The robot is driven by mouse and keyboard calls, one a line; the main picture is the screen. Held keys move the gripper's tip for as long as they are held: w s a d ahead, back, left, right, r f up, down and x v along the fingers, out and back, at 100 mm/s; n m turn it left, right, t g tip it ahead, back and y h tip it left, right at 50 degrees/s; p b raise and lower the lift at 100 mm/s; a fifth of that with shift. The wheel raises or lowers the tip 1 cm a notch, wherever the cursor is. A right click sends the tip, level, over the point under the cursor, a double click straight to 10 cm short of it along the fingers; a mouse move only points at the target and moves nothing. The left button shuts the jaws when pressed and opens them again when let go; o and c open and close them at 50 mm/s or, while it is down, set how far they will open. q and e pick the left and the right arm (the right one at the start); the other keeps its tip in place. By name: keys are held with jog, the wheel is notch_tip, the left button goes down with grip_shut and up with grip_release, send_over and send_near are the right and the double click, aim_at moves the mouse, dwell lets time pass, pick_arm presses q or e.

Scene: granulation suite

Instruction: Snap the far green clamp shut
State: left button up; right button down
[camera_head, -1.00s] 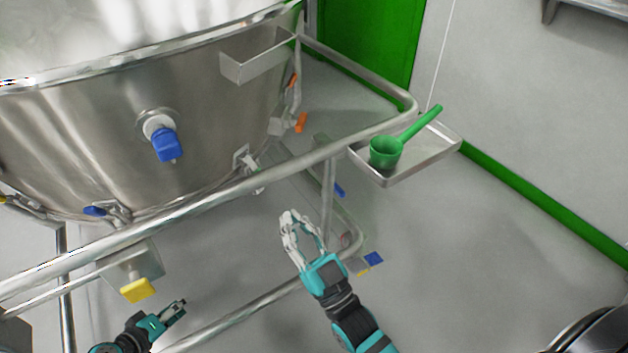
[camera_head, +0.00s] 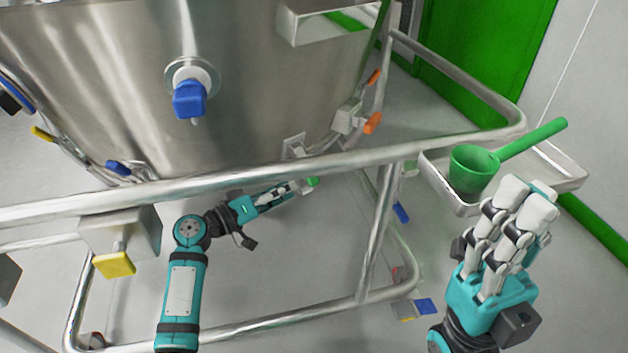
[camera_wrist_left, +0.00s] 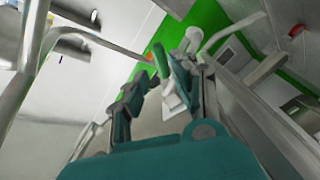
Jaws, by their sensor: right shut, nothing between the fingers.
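A small green lever, likely the far green clamp's (camera_head: 312,182), shows under the steel vessel's lower rim, just past my left gripper (camera_head: 290,188). My left gripper reaches in beneath the front rail. In the left wrist view the green lever (camera_wrist_left: 160,60) stands at the fingertips of my left gripper (camera_wrist_left: 165,78). The fingers are apart, and I cannot tell whether they touch the lever. The clamp's body is mostly hidden. My right gripper (camera_head: 522,203) is shut and empty, raised in front of the tray at the right.
The steel vessel (camera_head: 270,95) carries a blue-capped valve (camera_head: 190,98) and orange-handled clamps (camera_head: 372,122). The frame's front rail (camera_head: 240,180) crosses above my left arm. A side tray (camera_head: 571,178) holds a green scoop (camera_head: 472,168). A yellow handle (camera_head: 115,264) hangs at the left.

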aim_at(306, 180)
pick_arm(q)
jog(key=b+x, duration=0.2)
jog(key=x, duration=0.6)
jog(key=shift+w, duration=0.1)
grip_shut()
